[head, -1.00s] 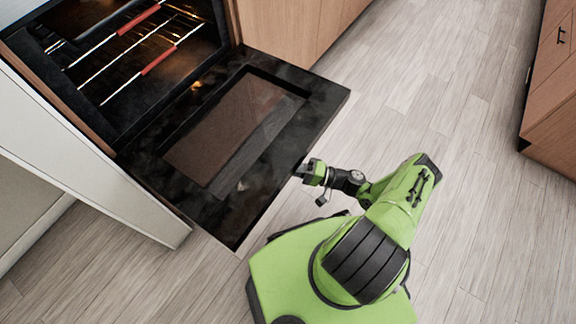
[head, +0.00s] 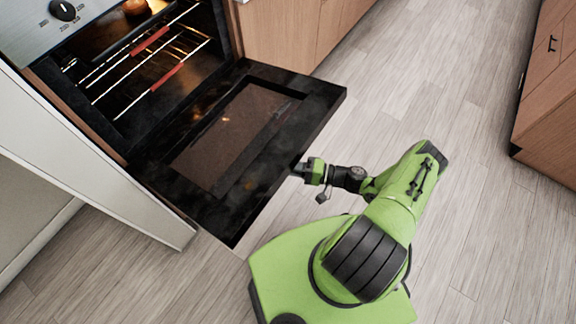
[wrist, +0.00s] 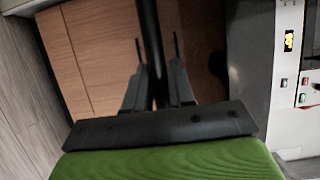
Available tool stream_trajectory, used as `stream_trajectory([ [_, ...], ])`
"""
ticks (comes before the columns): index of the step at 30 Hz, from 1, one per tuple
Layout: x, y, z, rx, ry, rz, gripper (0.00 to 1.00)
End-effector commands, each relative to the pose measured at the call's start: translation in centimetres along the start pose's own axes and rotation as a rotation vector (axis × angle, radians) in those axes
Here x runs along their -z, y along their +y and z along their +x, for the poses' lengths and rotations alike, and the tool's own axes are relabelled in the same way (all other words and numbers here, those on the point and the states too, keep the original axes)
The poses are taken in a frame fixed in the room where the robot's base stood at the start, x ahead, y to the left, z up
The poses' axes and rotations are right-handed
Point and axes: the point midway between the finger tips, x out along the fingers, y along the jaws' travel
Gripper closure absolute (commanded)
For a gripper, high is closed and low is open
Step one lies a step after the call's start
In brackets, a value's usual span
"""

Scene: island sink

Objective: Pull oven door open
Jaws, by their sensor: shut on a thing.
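The oven door (head: 258,102) is black with a dark glass window. In the head view it is swung well down from the lit oven (head: 170,55), whose racks show. My gripper (head: 299,169) is at the outer edge of the door, near its middle, with my green arm reaching in from the right. In the wrist view the jaws of my gripper (wrist: 157,48) are shut on a thin dark strip, the oven door (wrist: 149,18) seen edge-on. The exact contact is dark, and the handle cannot be made out.
A control panel with a knob (head: 63,10) is above the oven. A white panel (head: 95,165) stands left of the door. Wooden cabinets (head: 285,30) line the back, and another cabinet (head: 550,125) stands at the right. The floor (head: 445,105) between them is clear.

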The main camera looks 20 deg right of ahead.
Motion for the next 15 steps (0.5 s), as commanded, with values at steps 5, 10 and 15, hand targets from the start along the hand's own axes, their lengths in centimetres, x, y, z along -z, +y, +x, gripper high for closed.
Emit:
stream_trajectory([
  [5,0.11,-0.22,0.05,0.004,0.002,-0.004,1.00],
  [10,0.10,-0.14,0.04,0.003,0.002,-0.004,0.72],
  [15,0.07,-0.05,0.02,0.001,0.002,-0.002,0.56],
])
